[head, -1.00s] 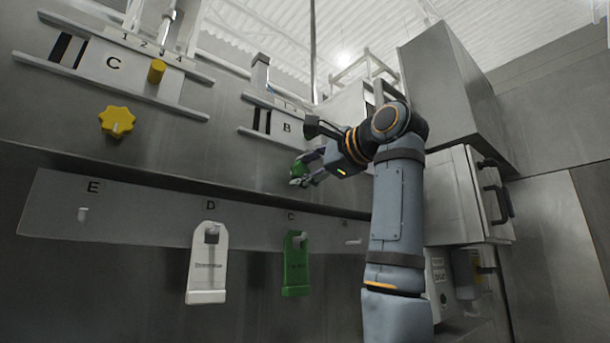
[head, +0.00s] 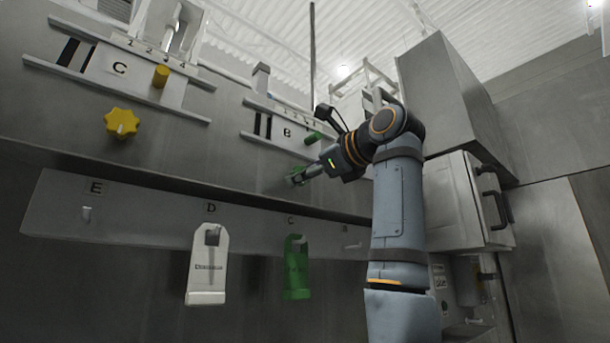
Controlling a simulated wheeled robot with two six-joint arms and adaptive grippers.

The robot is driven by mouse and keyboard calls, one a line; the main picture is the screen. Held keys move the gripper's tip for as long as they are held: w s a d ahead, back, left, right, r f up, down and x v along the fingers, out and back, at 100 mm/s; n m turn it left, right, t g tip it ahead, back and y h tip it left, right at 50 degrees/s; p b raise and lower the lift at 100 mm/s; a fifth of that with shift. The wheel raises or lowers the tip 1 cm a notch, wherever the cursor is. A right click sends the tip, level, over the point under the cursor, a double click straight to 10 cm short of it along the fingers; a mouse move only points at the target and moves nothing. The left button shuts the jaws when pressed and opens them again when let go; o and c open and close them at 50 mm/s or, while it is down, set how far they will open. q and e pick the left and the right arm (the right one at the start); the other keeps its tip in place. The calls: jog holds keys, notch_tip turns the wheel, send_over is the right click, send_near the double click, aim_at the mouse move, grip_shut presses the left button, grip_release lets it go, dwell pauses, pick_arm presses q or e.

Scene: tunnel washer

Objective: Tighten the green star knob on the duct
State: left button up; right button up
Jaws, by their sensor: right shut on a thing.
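The green star knob (head: 296,172) is on the steel duct wall below the panel marked B. It is small and mostly hidden by my right gripper (head: 297,177). My right gripper reaches it from the right and is shut on it. My right arm rises from the lower right and bends left to the wall. My left gripper is not in view.
A yellow star knob (head: 122,123) sits below panel C (head: 120,68) at left. A green cylinder (head: 313,138) is on panel B (head: 287,132). A white tag (head: 207,268) and a green tag (head: 296,275) hang from a lettered rail (head: 150,225). A cabinet with handles (head: 470,200) stands at right.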

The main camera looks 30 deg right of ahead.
jog(key=shift+f, duration=0.15)
jog(key=o, duration=1.2)
jog(key=shift+c, duration=0.2)
jog(key=s, duration=1.2)
jog(key=shift+d, duration=0.45)
jog(key=shift+s, duration=0.1)
